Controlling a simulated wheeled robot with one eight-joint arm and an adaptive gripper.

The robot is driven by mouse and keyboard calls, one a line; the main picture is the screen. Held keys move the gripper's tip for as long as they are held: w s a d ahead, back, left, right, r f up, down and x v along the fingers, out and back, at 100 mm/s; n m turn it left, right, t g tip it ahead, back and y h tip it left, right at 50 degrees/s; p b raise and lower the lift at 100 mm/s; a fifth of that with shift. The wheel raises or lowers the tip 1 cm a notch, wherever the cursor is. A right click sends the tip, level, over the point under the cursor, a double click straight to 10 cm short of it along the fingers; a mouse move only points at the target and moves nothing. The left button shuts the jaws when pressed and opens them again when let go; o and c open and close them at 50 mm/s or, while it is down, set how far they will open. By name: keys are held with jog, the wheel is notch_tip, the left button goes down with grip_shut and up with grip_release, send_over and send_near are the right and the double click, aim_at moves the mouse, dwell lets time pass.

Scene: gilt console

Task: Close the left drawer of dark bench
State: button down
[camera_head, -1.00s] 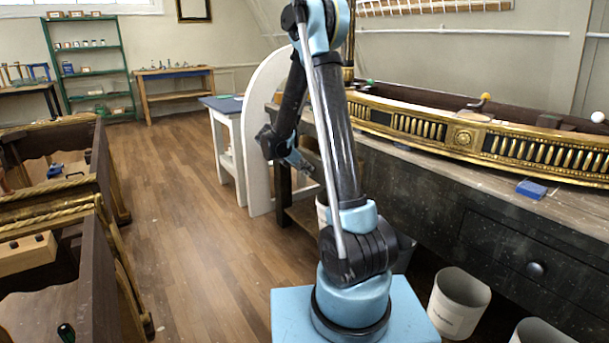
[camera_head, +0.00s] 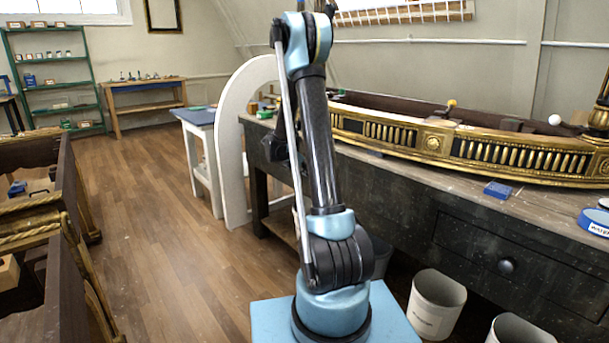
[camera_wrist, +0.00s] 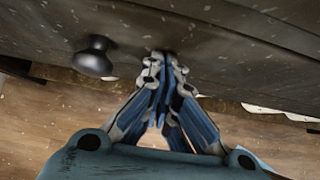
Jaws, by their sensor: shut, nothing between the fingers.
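The dark bench (camera_head: 395,205) runs along the right of the head view under a gilt console piece. One drawer front with a round dark knob (camera_head: 506,266) shows at the right and looks flush. The bench's left part is largely behind my arm, so how far the left drawer stands out cannot be told there. In the wrist view, a dark, speckled wooden front (camera_wrist: 230,50) fills the top, with a round black knob (camera_wrist: 92,56) at left. My gripper (camera_wrist: 165,60) is shut and empty, its fingertips at the wooden front, right of the knob; contact is unclear.
White buckets (camera_head: 437,304) stand on the floor below the bench. A blue block (camera_head: 497,190) and a blue tape roll (camera_head: 595,221) lie on its top. A white arched panel (camera_head: 240,150) stands at its left end. Wooden floor (camera_head: 165,220) is clear at left.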

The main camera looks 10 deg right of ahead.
jog(key=shift+w+d, duration=0.1)
jog(key=shift+d, duration=0.1)
jog(key=s+a+f+v, duration=0.1)
jog(key=a+f+v, duration=0.1)
jog(key=v, duration=1.1)
jog(key=s+d+r+m+g+y, duration=0.15)
jog(key=s+m, duration=0.35)
jog(key=s, duration=0.6)
jog(key=s+d+r+m+y, duration=0.2)
jog(key=s+m, duration=0.4)
jog(key=s, duration=0.6)
jog(key=s+a+f+m+y, duration=0.1)
jog(key=s+f+m, duration=0.1)
jog(key=s+m, duration=0.2)
jog(key=s+a+f+m+y, duration=0.1)
jog(key=s+f+m+y, duration=0.1)
jog(key=s, duration=0.8)
jog(key=s+a+f+m+y, duration=0.1)
jog(key=s+f+m, duration=0.3)
jog(key=s+m, duration=0.2)
jog(key=shift+s, duration=0.85)
jog(key=shift+a+y, duration=0.1)
jog(key=shift+y, duration=0.15)
